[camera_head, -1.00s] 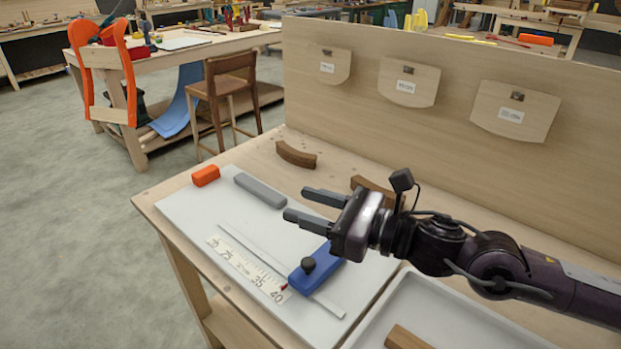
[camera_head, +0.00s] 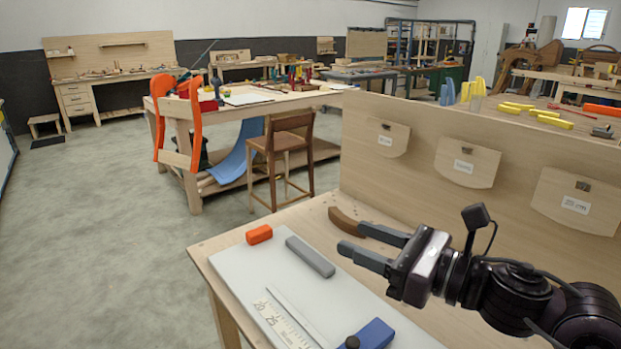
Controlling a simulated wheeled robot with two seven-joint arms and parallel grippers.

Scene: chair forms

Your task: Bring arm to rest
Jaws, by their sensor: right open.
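My right gripper (camera_head: 362,242) comes in from the right above the wooden workbench (camera_head: 213,247). Its two dark fingers are apart and point left, with nothing between them. My left gripper is not in view.
On the board are an orange block (camera_head: 259,234), a grey bar (camera_head: 310,257), a ruler (camera_head: 281,322) and a blue block (camera_head: 370,336). A curved brown piece (camera_head: 346,221) lies behind. A panel (camera_head: 414,173) with labelled flaps stands at the back. Floor (camera_head: 100,240) at left is clear.

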